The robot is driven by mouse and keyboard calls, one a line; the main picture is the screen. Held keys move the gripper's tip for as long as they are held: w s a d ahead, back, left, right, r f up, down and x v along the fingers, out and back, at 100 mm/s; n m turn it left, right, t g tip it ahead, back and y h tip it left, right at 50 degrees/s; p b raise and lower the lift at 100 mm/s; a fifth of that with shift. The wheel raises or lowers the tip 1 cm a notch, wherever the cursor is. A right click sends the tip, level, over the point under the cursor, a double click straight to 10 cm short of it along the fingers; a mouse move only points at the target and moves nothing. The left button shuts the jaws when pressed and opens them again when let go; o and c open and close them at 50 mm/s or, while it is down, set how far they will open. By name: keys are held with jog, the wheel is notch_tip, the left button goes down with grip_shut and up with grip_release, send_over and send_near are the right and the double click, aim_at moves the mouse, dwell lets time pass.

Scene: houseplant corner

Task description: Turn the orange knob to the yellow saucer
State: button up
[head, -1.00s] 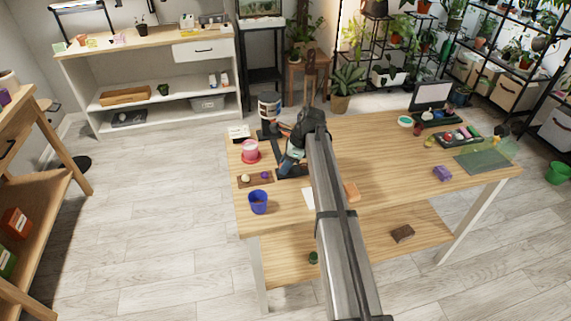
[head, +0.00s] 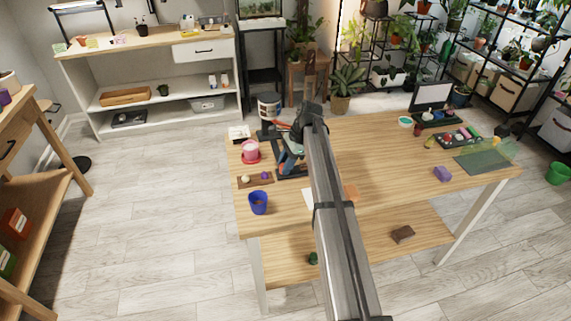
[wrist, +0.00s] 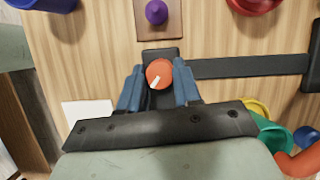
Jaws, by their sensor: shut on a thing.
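The orange knob (wrist: 163,69) is a round disc with a white pointer mark, on a black plate in the wrist view. The mark points down and to the left in that view, toward a white card (wrist: 88,110). My gripper (wrist: 159,75) has its blue fingers on both sides of the knob, shut on it. A yellow saucer (wrist: 257,105) shows only as a partial rim at the lower right, with a green thing in front and my gripper's body hiding part. A red saucer (wrist: 256,4) is cut off at the top right. In the head view my gripper (head: 288,166) is small.
A blue pot (head: 258,203) stands near the table's front left. A small brown board with a purple knob (wrist: 156,12) lies beside the black plate. A black bar (wrist: 250,66) runs from the plate. The table's middle right is mostly clear.

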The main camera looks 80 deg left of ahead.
jog(key=o, duration=1)
jog(key=shift+o, duration=0.2)
jog(key=v, duration=1.3)
jog(key=shift+r, duration=0.4)
jog(key=shift+w, duration=0.1)
